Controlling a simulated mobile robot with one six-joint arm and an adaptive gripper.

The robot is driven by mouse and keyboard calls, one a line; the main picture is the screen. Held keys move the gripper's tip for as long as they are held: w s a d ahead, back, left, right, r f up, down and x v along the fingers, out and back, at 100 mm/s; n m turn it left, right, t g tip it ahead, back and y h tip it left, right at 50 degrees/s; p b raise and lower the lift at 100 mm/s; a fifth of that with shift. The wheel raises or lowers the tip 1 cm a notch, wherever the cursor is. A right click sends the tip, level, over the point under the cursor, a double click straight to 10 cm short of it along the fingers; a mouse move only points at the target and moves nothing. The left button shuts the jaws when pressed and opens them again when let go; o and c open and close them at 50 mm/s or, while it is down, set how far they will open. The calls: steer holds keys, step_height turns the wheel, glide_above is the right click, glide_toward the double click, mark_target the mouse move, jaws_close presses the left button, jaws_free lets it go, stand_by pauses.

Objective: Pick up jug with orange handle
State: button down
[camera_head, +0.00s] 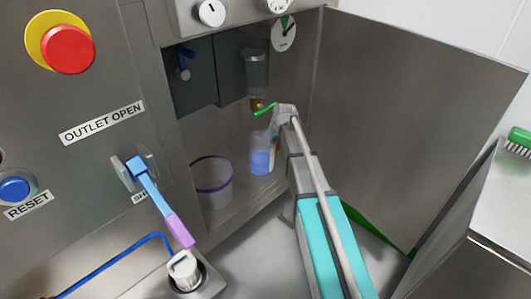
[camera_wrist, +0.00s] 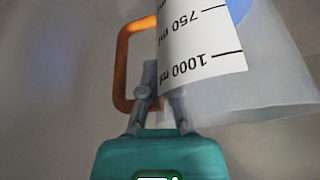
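The jug is clear with blue liquid in the bottom and stands on the cabinet floor in the head view (camera_head: 261,162). In the wrist view the jug (camera_wrist: 265,75) shows a white scale marked 750 and 1000 ml. Its orange handle (camera_wrist: 123,60) is on the left. My gripper (camera_wrist: 165,85) is at the handle, with its two fingers apart. A bit of orange shows between the fingers, and the right finger overlaps the scale. I cannot tell whether they touch the handle. In the head view my gripper (camera_head: 275,122) is at the jug's upper right.
A clear bucket with a purple rim (camera_head: 212,188) stands left of the jug. A spout with a green lever (camera_head: 265,110) is just above the jug. The open metal door (camera_head: 405,110) stands right of my arm. A blue lever with a purple grip (camera_head: 160,200) sticks out at the left.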

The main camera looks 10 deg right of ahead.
steer(key=shift+r, duration=0.2)
steer(key=shift+r+p, duration=0.95)
steer(key=shift+p, duration=0.25)
steer(key=s+r+p, duration=1)
steer(key=s, duration=0.4)
steer(key=shift+a+r+p, duration=0.2)
steer(key=shift+r+p, duration=0.1)
steer(key=shift+r, duration=0.05)
